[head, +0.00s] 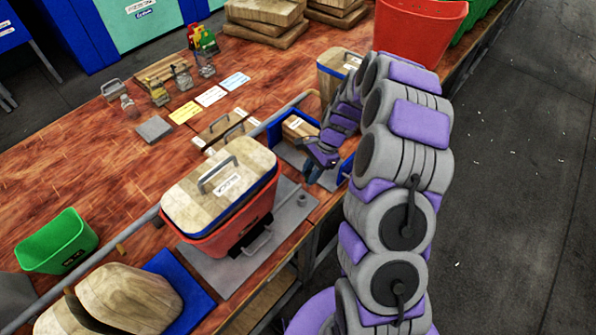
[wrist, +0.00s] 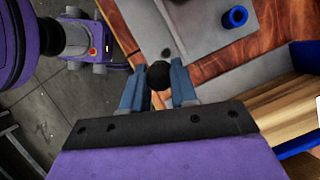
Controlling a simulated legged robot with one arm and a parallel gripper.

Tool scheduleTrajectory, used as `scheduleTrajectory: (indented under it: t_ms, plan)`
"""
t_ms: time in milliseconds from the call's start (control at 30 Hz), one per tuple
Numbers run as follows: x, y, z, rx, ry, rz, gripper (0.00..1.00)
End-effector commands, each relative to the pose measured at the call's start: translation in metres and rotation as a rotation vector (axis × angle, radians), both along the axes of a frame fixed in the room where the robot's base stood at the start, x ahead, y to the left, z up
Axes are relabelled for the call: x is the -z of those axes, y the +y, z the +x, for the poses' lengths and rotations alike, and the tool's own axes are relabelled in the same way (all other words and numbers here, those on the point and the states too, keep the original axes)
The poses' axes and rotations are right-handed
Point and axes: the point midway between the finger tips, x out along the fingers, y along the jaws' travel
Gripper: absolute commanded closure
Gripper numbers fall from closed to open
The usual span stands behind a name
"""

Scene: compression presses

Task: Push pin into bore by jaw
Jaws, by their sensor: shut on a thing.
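My gripper (wrist: 159,88) shows in the wrist view with its two blue fingers on either side of a dark round-headed pin (wrist: 158,75); it is shut on it. A grey plate (wrist: 185,30) lies beyond the fingertips. It has a small dark round hole (wrist: 166,52), possibly the bore, just past the pin. A blue ring (wrist: 235,17) stands farther off to the right; I cannot tell whether it is the bore. In the head view my gripper (head: 309,177) is low over the bench's front edge, right of the wood-lidded red container (head: 232,228).
A blue bin (head: 279,127) holding a wooden block (head: 300,127) is behind my gripper in the head view. A small grey cylinder (head: 302,200) stands on the plate nearby. A green bin (head: 62,242) is at the left.

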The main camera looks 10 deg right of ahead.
Motion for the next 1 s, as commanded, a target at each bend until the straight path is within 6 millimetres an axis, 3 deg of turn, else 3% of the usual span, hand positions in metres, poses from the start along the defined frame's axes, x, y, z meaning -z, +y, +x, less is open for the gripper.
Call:
scheduleTrajectory:
  t_ms: [300, 567, 767, 1000]
  plan:
    - [-0.001, 0.029, 0.0, -0.004, -0.002, -0.03, 1.0]
    - [-0.002, 0.018, 0.0, -0.002, 0.0, -0.018, 1.0]
    - [0.015, 0.008, -0.001, -0.001, 0.003, -0.005, 1.0]
    - [0.037, 0.022, 0.0, -0.003, 0.001, -0.021, 1.0]
